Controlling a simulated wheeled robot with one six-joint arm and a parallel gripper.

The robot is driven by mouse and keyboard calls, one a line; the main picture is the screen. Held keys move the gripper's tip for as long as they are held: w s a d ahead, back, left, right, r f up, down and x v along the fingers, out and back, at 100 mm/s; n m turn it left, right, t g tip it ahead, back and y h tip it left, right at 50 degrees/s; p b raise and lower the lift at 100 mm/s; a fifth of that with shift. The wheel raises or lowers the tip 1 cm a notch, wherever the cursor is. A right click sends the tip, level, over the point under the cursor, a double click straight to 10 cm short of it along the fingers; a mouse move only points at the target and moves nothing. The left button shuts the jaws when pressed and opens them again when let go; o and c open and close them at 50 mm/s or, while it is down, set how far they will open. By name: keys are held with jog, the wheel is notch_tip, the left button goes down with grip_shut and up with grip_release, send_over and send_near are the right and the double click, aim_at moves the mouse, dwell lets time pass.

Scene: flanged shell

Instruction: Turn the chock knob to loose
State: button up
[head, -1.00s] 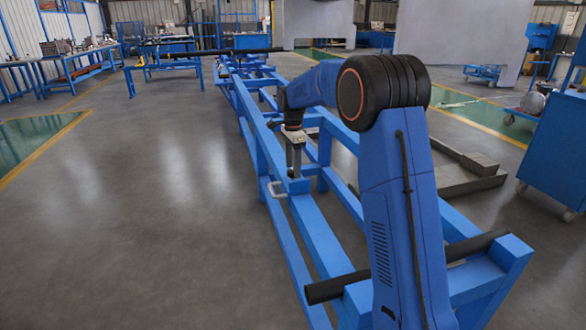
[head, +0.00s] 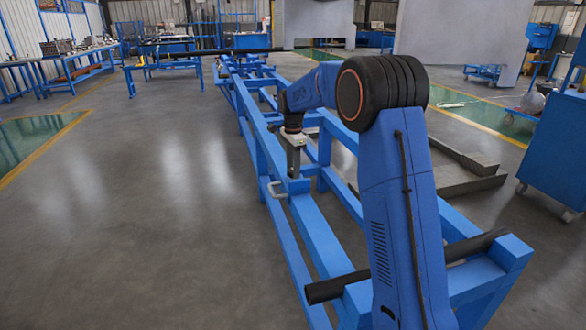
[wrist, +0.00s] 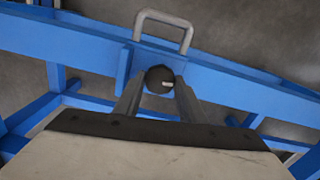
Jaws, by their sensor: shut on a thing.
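The chock knob (wrist: 159,76) is a small dark round knob with a pale mark on its right side, seen in the wrist view against the blue frame. My gripper (wrist: 160,84) is shut on it, with one grey finger on each side. In the head view my gripper (head: 294,174) points down onto the blue rail (head: 311,218). The knob cannot be made out there. I cannot read any loose or tight label.
A grey U-shaped handle (wrist: 164,20) stands off the frame just beyond the knob; it also shows in the head view (head: 276,189). A black bar (head: 330,290) lies across the near end of the frame. The floor to the left is clear.

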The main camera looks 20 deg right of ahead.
jog(key=n, duration=0.4)
jog(key=shift+n, duration=0.3)
jog(key=n, duration=0.3)
jog(key=shift+n, duration=0.3)
jog(key=n, duration=0.3)
jog(key=shift+n, duration=0.3)
jog(key=n, duration=1.1)
jog(key=shift+n, duration=0.4)
jog(key=n, duration=0.7)
